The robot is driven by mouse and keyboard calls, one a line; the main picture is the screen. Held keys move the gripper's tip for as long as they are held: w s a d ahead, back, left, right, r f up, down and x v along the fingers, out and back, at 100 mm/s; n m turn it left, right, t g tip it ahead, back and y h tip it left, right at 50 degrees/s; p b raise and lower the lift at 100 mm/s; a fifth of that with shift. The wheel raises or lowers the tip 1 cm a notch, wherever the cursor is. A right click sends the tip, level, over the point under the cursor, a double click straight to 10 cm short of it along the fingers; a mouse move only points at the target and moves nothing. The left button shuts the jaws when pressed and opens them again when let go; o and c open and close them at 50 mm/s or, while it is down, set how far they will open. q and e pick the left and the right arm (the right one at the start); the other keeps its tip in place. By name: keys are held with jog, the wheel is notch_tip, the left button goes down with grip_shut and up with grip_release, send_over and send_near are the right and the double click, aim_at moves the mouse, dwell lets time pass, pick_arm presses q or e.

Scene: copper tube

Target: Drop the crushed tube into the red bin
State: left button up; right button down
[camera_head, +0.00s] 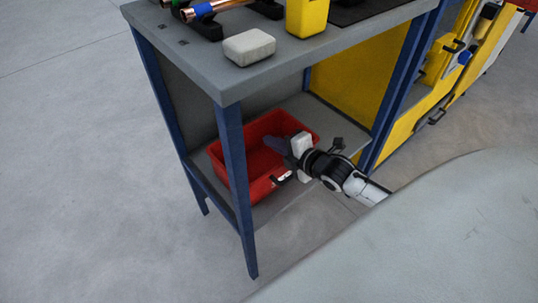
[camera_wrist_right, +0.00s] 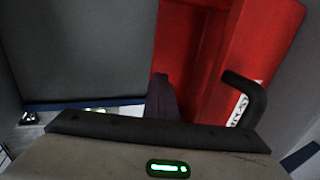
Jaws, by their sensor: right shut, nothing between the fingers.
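The red bin (camera_head: 230,161) stands on the lower shelf of the workbench, and its red wall (camera_wrist_right: 259,50) fills the upper right of the right wrist view. My right gripper (camera_head: 279,146) reaches in over the bin from the right, with its purplish-grey fingers over the bin's opening. The fingers (camera_wrist_right: 162,97) show shut and empty in the right wrist view. I see no crushed tube in the gripper, and part of the bin's inside is hidden by the gripper. A copper tube (camera_head: 226,8) rests on black holders on the bench top. My left gripper is not in view.
The bin has a black handle (camera_wrist_right: 249,94) close to my wrist. The bench top (camera_head: 200,62) overhangs the shelf, with a blue leg (camera_head: 236,185) at the front. A pale block (camera_head: 250,46) and yellow object (camera_head: 307,17) stand on top. A yellow cabinet (camera_head: 365,80) is behind.

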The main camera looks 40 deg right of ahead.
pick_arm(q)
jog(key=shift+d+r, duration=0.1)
pick_arm(e)
jog(key=shift+f, duration=0.2)
jog(key=c, duration=2)
grip_release()
jog(key=shift+c, duration=0.2)
pick_arm(q)
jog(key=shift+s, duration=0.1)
jog(key=p, duration=0.3)
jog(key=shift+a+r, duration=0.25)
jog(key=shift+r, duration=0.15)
pick_arm(e)
jog(key=v, duration=1)
jog(key=shift+s+r, duration=0.1)
